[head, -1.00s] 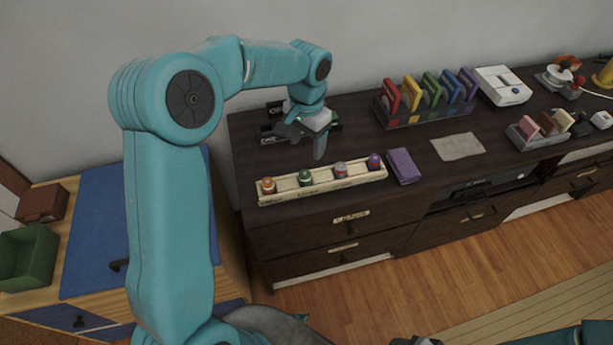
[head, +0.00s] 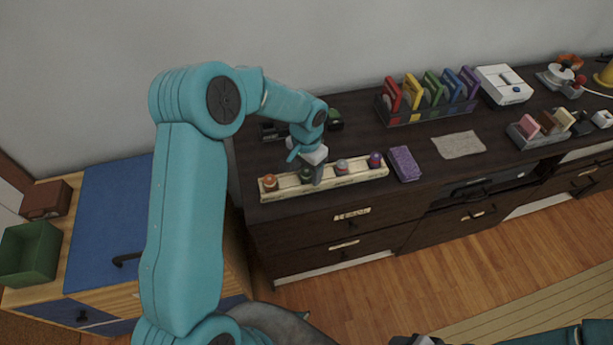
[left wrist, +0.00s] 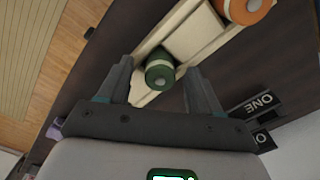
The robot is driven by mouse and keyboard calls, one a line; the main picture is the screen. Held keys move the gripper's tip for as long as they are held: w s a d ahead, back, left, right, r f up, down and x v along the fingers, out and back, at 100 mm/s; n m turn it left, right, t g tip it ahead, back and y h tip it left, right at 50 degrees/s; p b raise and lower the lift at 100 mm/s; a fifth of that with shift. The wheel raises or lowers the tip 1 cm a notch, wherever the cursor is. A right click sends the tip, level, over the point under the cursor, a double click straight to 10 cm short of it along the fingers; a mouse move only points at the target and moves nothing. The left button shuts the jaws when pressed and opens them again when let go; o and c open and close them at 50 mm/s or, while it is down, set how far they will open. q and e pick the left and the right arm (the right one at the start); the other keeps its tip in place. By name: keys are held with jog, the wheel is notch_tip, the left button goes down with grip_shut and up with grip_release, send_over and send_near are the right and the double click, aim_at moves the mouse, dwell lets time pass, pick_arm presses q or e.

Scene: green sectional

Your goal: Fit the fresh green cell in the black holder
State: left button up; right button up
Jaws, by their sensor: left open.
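The green cell (head: 306,174) stands in a cream tray (head: 345,180) at the front left of the dark cabinet top. My left gripper (head: 312,181) is open and low over the tray at the green cell, hiding part of it. In the left wrist view the green cell (left wrist: 160,72) shows between and just beyond the two spread fingers (left wrist: 157,82); no grip on it shows. The black holder (head: 335,119) is behind my left gripper, partly hidden by it; a part lettered "ONE" (left wrist: 256,105) shows in the left wrist view. A dark part, possibly my right gripper (head: 416,340), is cut off at the bottom edge.
A rack of coloured pieces (head: 428,112) and a grey cloth (head: 459,145) are farther right.

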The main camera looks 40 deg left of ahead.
pick_arm(q)
grip_shut()
